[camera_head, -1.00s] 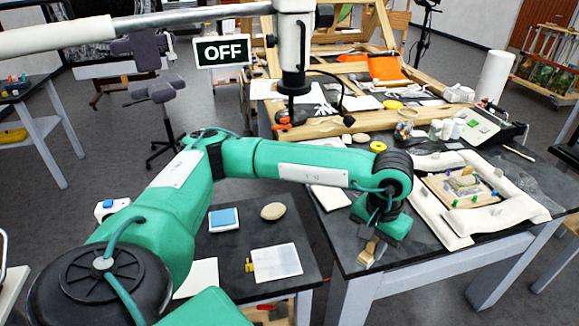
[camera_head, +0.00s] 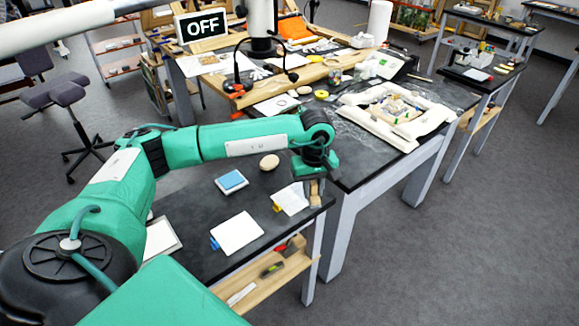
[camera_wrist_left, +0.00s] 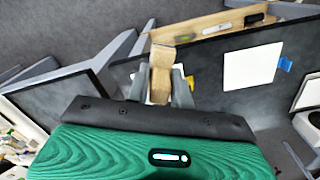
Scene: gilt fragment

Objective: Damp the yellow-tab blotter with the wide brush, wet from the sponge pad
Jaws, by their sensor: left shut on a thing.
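The yellow-tab blotter (camera_head: 291,198) is a white sheet near the right end of the dark low table; its yellow tab also shows in the left wrist view (camera_wrist_left: 189,83). My left gripper (camera_head: 314,182) is shut on the wide brush (camera_head: 315,197), whose wooden body sits between the fingers in the left wrist view (camera_wrist_left: 162,72). The brush points down beside the blotter's right edge in the head view; I cannot tell whether it touches anything. In the wrist view it covers part of the blotter. The blue sponge pad (camera_head: 232,180) lies left of the blotter. My right gripper is not in view.
A blue-tab blotter (camera_head: 238,234) lies nearer me, and a round tan stone (camera_head: 269,161) lies behind. A wooden shelf (camera_head: 262,280) below holds tools. The taller worktable (camera_head: 353,165) stands close to the right, with a padded frame (camera_head: 425,135) on it.

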